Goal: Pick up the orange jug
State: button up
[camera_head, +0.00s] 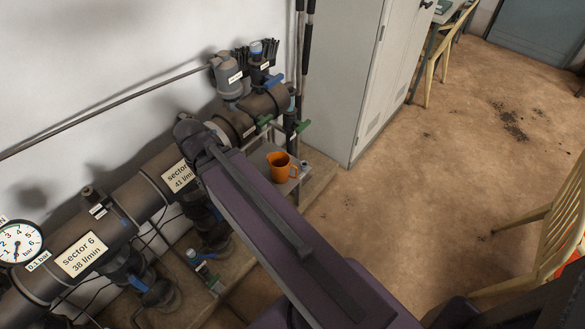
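The orange jug (279,168) stands upright on a small grey shelf (264,150) below the right end of the big pipe, in the middle of the picture. Its handle points to the right. My dark purple arm stretches up from the bottom right and passes just left of the jug. The jug's lower left is close to the arm's edge in the picture. My gripper cannot be made out in this view, so I cannot see whether it is open or shut.
The thick manifold pipe (142,201) with labels, valves and a pressure gauge (18,242) runs along the left wall. A grey cabinet (345,75) stands behind the jug. A wooden chair (560,235) is at the right. The brown floor (430,170) between is clear.

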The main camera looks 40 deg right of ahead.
aim_at(279, 162)
jog(key=z, duration=0.95)
